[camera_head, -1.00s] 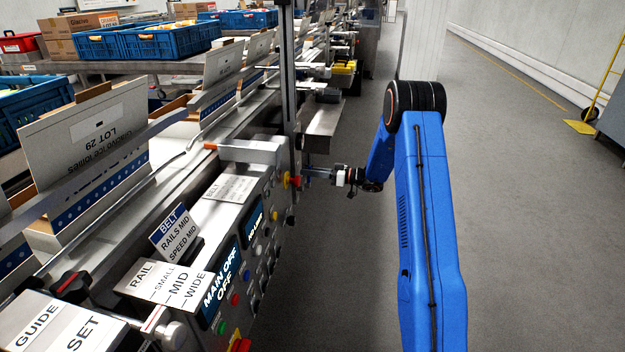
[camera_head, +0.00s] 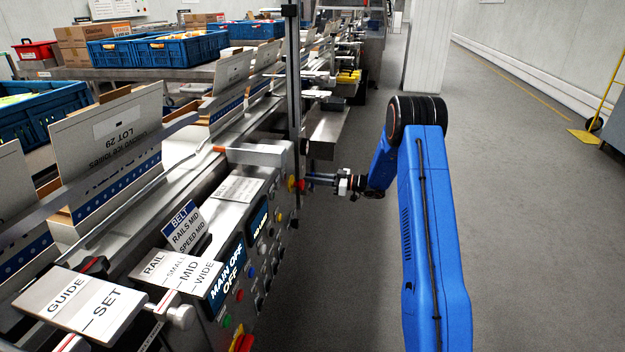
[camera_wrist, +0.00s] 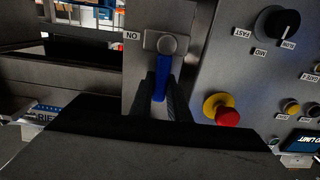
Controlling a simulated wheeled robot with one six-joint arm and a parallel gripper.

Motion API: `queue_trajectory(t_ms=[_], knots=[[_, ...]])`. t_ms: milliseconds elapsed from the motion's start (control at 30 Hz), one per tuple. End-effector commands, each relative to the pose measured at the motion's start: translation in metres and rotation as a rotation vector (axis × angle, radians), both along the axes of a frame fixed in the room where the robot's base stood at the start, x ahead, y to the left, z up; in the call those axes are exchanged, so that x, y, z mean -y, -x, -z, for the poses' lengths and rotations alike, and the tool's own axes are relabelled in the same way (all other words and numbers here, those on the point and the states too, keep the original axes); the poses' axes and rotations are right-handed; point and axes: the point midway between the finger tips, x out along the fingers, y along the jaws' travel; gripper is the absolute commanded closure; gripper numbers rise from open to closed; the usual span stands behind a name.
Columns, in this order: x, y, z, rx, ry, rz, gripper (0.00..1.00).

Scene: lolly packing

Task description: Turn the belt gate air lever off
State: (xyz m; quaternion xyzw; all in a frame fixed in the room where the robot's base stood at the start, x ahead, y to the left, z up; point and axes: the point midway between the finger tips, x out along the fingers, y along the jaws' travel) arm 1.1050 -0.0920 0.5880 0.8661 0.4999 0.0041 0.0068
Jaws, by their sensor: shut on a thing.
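The air lever (camera_wrist: 162,76) is blue with a round grey pivot on a metal plate in the wrist view. It points down from the pivot, and a label reading "ON", seen upside down, is at the plate's left. My gripper (camera_wrist: 161,98) is shut on the lever, with a dark finger on each side of its lower part. In the head view my gripper (camera_head: 312,180) reaches left to the machine's side panel, close to a red and yellow button (camera_head: 296,184). The lever itself is hidden or too small there.
The red button on its yellow ring (camera_wrist: 226,112) sits just right of the lever in the wrist view. A black speed knob (camera_wrist: 279,25) is at the upper right. The grey floor (camera_head: 500,200) right of the machine is clear.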

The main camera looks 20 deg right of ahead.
Motion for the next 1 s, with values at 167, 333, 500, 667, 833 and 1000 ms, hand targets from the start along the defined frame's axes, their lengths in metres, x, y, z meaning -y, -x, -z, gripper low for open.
queue_trajectory(t_ms=[167,333,500,667,833,1000], knots=[[0.001,0.001,0.001,-0.003,0.001,0.000,0.66],[0.000,0.001,0.001,-0.001,0.000,0.000,0.66],[0.003,0.002,0.001,-0.001,0.000,0.000,0.66],[0.018,0.009,0.001,-0.001,0.000,0.003,0.66],[0.046,0.026,0.001,-0.002,0.000,0.004,0.66],[0.075,0.043,0.001,-0.002,-0.001,0.003,0.66]])
